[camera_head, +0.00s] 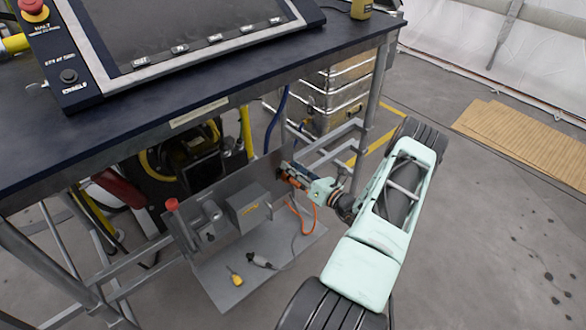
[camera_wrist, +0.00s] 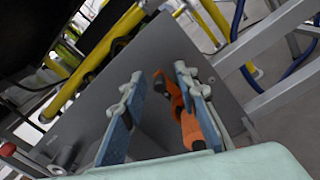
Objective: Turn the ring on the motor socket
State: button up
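My gripper (camera_head: 287,174) reaches to the upright grey panel under the desk, at its right end. In the wrist view its two blue-padded fingers (camera_wrist: 159,76) stand apart, with a clear gap between them. An orange fitting (camera_wrist: 188,125) shows between the fingers, close to the right one and partly hidden by it; I cannot tell if they touch. It seems to be at the motor socket, but the ring cannot be made out separately. In the head view the orange fitting (camera_head: 293,181) is mostly covered by my gripper.
The grey panel (camera_head: 272,182) carries a grey box (camera_head: 247,208) and a red button (camera_head: 172,204). An orange cable (camera_head: 314,218) hangs below my gripper. A yellow plug (camera_head: 235,277) and a grey connector (camera_head: 261,261) lie on the plate. The desk (camera_head: 160,120) overhangs; metal frame bars stand close right.

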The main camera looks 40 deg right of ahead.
jog(key=shift+c, duration=0.5)
grip_shut()
